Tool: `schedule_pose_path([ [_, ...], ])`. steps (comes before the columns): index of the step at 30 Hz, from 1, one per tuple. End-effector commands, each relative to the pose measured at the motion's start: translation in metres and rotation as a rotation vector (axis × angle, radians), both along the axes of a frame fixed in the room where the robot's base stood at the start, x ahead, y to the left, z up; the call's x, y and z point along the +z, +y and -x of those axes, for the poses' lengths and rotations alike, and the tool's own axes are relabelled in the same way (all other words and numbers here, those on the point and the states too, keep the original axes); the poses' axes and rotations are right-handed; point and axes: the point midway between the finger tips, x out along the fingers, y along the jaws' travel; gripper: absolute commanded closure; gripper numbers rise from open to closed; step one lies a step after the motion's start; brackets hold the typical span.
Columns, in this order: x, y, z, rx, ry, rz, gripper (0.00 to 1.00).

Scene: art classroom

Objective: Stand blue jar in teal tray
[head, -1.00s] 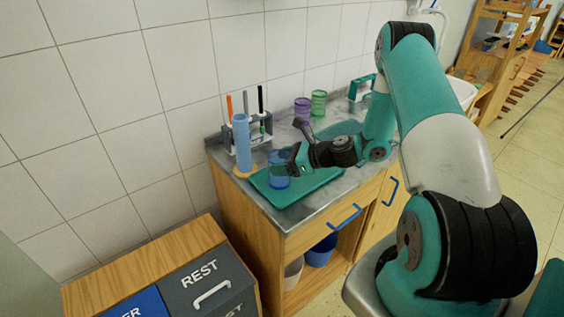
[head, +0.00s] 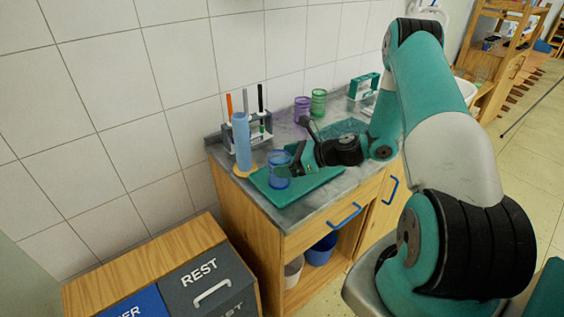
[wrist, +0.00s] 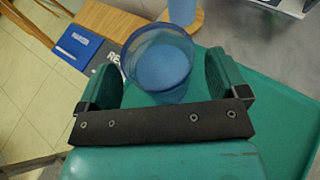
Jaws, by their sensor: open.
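The blue jar (head: 279,170) is a clear blue cup standing upright in the left part of the teal tray (head: 315,182) on the counter. In the wrist view the blue jar (wrist: 160,68) stands between the two fingers, with a gap visible on its sides. The tray surface (wrist: 270,115) shows on the right there. My gripper (wrist: 167,85) is open around or just behind the jar. In the head view my gripper (head: 299,163) is low over the tray, just right of the jar.
A tall light-blue bottle (head: 242,145) stands on a round wooden base behind the jar, near a rack (head: 262,130) of upright tools. Purple (head: 302,108) and green (head: 318,101) cups stand farther back. Wooden bins marked REST (head: 200,270) are at the lower left.

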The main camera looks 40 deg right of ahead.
Motion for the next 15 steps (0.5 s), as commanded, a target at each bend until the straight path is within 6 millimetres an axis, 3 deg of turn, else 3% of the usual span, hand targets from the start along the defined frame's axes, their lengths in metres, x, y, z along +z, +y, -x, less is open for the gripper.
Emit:
schedule_pose_path([
  [9,0.025,-0.041,0.051,-0.006,-0.001,0.002,0.08],
  [15,0.036,-0.056,0.071,-0.003,-0.001,0.001,0.08],
])
